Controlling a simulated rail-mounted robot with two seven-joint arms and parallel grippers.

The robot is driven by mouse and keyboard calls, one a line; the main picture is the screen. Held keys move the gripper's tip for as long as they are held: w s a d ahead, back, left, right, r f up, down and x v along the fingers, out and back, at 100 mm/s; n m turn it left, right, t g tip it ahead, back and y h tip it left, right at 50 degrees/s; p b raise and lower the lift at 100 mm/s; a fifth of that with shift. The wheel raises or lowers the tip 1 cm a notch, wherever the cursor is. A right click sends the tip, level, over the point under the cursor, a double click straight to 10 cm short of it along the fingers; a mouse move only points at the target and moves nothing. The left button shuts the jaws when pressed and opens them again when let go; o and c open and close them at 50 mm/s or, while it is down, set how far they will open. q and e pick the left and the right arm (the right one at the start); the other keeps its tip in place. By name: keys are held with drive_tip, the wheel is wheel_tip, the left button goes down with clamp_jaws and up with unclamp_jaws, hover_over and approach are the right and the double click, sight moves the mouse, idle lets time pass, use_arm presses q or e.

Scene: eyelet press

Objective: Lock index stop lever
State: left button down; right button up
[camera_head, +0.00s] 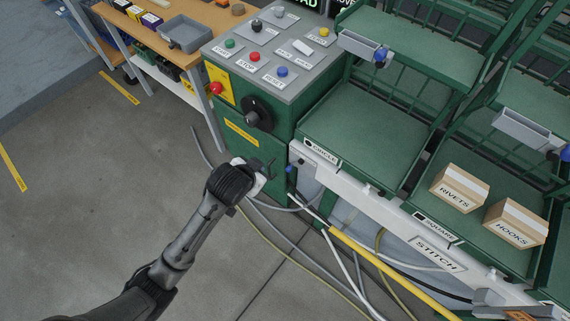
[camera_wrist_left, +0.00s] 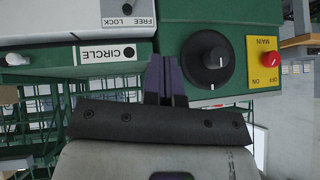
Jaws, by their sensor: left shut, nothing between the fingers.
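A pale plate marked FREE and LOCK (camera_wrist_left: 140,20) shows upside down at the top of the left wrist view. A small dark part (camera_wrist_left: 127,8) on it is cut by the picture edge, so I cannot tell how the lever stands. My left gripper (camera_head: 268,166) is shut and empty, in front of the green cabinet near its lower right corner. Its closed fingers (camera_wrist_left: 165,75) also show in the left wrist view, between the CIRCLE label (camera_wrist_left: 110,53) and the black dial, apart from the plate. My right gripper is not in view.
The green cabinet carries a black dial (camera_head: 257,114), a red main knob (camera_head: 216,88) and a sloped button panel (camera_head: 270,52). A white rail (camera_head: 385,206) and a yellow bar (camera_head: 385,268) run to the lower right. Hoses hang below. Floor at left is clear.

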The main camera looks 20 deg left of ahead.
use_arm(q)
drive_tip(key=w+d+f+t+h, duration=0.1)
drive_tip(key=w+f+h, duration=0.1)
drive_tip(key=w+f, duration=0.3)
wheel_tip(320, 180, down, 4)
drive_tip(key=shift+w+d+r+h, duration=0.2)
drive_tip(key=shift+w+d+h, duration=0.1)
drive_tip(key=shift+d, duration=0.05)
drive_tip(key=shift+w, duration=0.1)
